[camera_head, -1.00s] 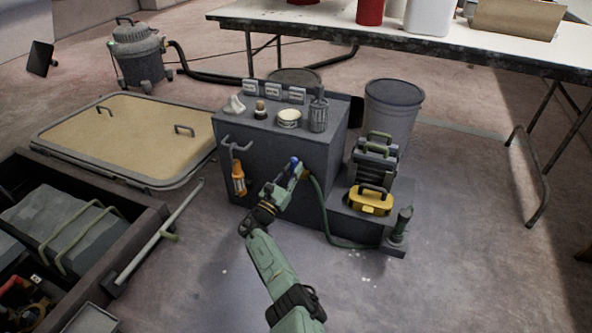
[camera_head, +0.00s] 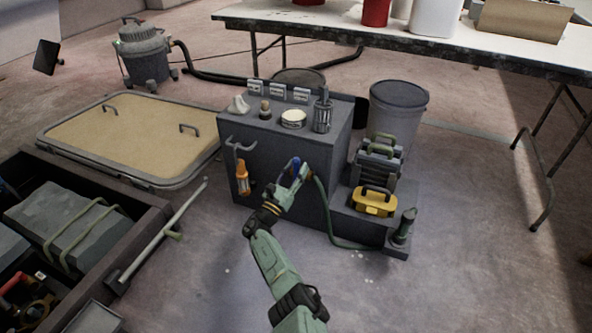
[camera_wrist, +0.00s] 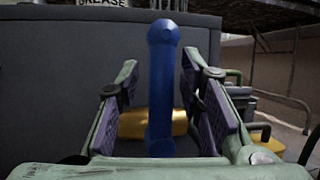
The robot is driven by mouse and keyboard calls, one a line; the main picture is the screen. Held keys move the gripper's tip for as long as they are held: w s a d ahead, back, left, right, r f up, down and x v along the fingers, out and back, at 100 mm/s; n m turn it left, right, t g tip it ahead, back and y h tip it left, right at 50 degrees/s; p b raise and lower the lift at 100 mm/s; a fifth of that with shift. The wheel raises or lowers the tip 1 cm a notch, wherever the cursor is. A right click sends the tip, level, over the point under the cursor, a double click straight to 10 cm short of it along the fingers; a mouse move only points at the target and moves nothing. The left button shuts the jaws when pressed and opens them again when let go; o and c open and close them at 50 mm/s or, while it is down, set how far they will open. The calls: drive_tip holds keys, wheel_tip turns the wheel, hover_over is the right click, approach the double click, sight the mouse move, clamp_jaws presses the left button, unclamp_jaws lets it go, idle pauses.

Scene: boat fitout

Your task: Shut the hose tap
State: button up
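The hose tap has a long blue lever (camera_wrist: 162,85) and a brass body (camera_wrist: 135,124), seen close up in the wrist view. The lever stands upright in the picture, in front of the grey cabinet. My gripper (camera_wrist: 163,100) is open, with one purple-padded finger on each side of the lever. Gaps show between the pads and the lever. In the head view my gripper (camera_head: 295,178) is at the cabinet's front face, and it hides most of the tap. A bit of blue shows there. A green hose (camera_head: 323,199) runs down from the tap.
The grey cabinet (camera_head: 265,170) carries a tin, a caged cylinder and small items on top. An orange-handled tool (camera_head: 242,178) hangs left of the tap. A yellow case (camera_head: 373,203) sits on the low step at right. The floor in front is clear.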

idle(0.3)
drive_tip(key=v, duration=1.2)
